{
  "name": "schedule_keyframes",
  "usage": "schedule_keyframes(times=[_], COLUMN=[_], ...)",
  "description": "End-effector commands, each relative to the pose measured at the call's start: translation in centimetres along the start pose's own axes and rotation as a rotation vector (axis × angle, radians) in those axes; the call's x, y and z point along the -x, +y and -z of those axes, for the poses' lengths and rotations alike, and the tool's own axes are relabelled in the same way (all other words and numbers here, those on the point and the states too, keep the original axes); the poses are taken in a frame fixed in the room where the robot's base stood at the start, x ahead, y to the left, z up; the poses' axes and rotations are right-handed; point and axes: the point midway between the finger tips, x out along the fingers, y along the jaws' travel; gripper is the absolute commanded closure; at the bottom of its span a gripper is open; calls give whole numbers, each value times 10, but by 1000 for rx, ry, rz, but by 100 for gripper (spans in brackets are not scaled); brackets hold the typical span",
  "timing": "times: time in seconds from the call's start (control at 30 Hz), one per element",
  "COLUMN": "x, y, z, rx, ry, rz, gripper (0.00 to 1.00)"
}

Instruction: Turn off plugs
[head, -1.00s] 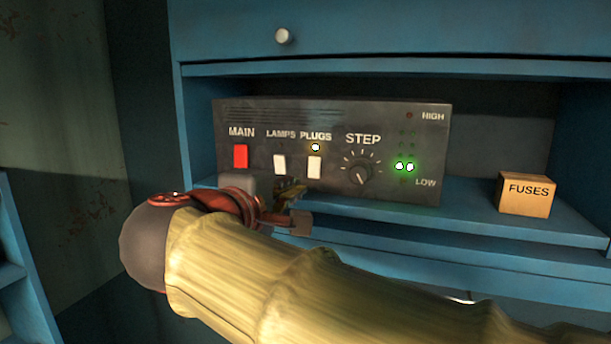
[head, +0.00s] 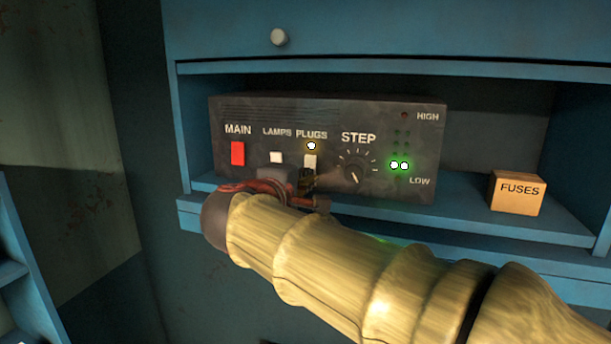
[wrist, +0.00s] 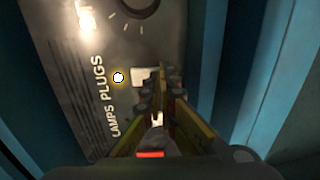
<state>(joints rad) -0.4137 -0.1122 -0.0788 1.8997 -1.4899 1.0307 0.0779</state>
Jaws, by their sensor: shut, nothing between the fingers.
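The plugs switch (head: 310,162) is a white rocker under the word PLUGS on the dark control box (head: 230,115). The plugs light (head: 311,146) above it glows yellow-white. My gripper (head: 308,180) is shut and empty, just in front of the switch's lower part and hiding it. In the wrist view the fingers (wrist: 160,85) point at the white plugs switch (wrist: 140,77), with their tips at its edge. I cannot tell whether they touch it. The lit plugs light (wrist: 118,77) also shows there.
A red main switch (head: 238,153) and white lamps switch (head: 276,157) sit left of the plugs switch. The step knob (head: 354,174) is close on the right. Two green lights (head: 399,165) glow. A fuses box (head: 516,193) stands right on the blue shelf (head: 455,206).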

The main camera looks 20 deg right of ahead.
Motion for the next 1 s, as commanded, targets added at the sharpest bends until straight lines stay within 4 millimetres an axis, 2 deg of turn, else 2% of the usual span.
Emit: schedule_keyframes(times=[0.57,0.73,1.0], x=[-9,-8,-8], y=[-9,-2,-5], z=[0,0,0], rx=[-1,0,-1], ry=[0,1,0], rz=[-84,-91,-90], gripper=[100,100,100])
